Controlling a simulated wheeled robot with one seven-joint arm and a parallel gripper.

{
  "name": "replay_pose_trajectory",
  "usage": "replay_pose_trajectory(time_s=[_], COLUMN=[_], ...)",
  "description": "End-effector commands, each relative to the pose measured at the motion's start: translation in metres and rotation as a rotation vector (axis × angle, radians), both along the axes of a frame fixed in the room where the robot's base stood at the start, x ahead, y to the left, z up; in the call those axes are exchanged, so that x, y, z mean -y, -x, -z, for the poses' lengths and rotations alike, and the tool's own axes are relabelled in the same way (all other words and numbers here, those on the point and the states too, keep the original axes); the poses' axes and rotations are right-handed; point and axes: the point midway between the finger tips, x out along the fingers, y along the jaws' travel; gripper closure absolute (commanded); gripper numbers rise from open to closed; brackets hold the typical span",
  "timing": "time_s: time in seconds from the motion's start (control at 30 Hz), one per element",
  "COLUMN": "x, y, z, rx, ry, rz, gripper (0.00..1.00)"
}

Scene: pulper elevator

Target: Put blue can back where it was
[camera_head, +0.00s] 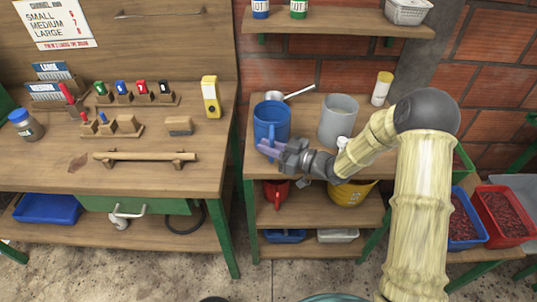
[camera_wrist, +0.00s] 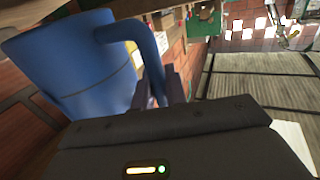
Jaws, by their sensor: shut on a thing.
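The blue can (camera_head: 270,118) is a blue mug-like vessel with a side handle, at the left of the small wooden stand (camera_head: 300,170). It looks upright in the head view. My gripper (camera_head: 271,148) reaches in from the right and is shut on the can's handle. In the wrist view the can (camera_wrist: 70,65) fills the upper left, and its curved handle runs down between my dark fingers (camera_wrist: 166,88). I cannot tell whether the can's base touches the stand top, as my gripper and the handle hide part of it.
A grey can (camera_head: 339,118) stands right of the blue can, with a metal scoop (camera_head: 290,94) behind. A yellow-capped jar (camera_head: 382,88) is at the back right. A red jug (camera_head: 276,193) and a yellow can (camera_head: 352,193) sit below. The workbench (camera_head: 165,185) is at left.

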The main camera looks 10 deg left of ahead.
Motion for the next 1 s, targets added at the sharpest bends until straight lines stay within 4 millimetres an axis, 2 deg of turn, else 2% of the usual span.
replay_pose_trajectory(time_s=[0.2,0.63,0.67,0.77,1.0], x=[0.000,0.000,0.000,0.000,0.000], y=[0.000,0.000,0.000,0.000,0.000], z=[0.030,0.037,0.037,0.036,0.036], rx=[-0.003,-0.001,-0.002,-0.001,-0.002], ry=[-0.001,-0.001,0.000,0.000,0.000], rz=[0.000,0.000,0.000,0.000,0.000], gripper=[1.00,1.00,0.85,0.65,0.65])
